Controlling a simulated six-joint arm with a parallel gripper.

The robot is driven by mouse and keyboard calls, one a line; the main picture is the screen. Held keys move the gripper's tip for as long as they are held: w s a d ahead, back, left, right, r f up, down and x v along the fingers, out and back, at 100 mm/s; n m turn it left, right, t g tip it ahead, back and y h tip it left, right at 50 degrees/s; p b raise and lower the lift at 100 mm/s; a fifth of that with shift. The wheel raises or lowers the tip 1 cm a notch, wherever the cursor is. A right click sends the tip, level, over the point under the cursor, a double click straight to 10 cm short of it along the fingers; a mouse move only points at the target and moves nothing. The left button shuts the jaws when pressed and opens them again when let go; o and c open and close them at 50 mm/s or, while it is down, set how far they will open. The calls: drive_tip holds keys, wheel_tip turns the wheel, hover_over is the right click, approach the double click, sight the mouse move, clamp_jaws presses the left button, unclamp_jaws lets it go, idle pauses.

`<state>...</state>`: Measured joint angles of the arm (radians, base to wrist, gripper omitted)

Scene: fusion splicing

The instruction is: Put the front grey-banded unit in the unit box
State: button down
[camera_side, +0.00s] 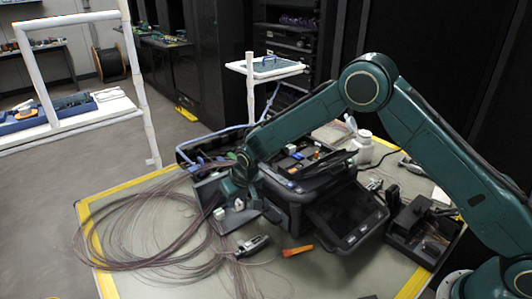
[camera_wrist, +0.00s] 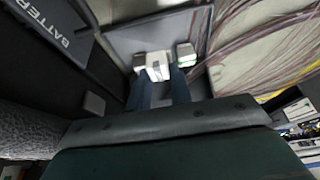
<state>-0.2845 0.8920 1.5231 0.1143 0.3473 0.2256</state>
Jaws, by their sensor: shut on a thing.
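My gripper (camera_wrist: 158,78) points down, its two dark blue fingers shut on a small white unit (camera_wrist: 154,63). The grey band on it is hard to make out. It is at or just above a shallow grey tray (camera_wrist: 128,38), which may be the unit box. A second small unit (camera_wrist: 186,54), grey and pale, sits in the tray right beside the fingers. In the side view my gripper (camera_side: 236,205) is low at the tray's front, left of the black splicer, with a whitish unit (camera_side: 219,213) beside it. Whether the held unit touches the tray floor is unclear.
A loose coil of brown fibre (camera_side: 140,230) spreads over the table's left. The black splicer (camera_side: 285,195) stands close right of my gripper. A metal tool (camera_side: 252,245) and an orange-handled item (camera_side: 297,251) lie in front. A white bottle (camera_side: 364,148) stands behind.

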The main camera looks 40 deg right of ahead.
sight(238, 209)
drive_tip(key=shift+f, duration=2.15)
drive_tip(key=shift+f, duration=0.1)
drive_tip(key=c, duration=1.3)
unclamp_jaws()
drive_tip(key=shift+o, duration=0.2)
drive_tip(key=v, duration=1.2)
drive_tip(key=shift+s, duration=0.1)
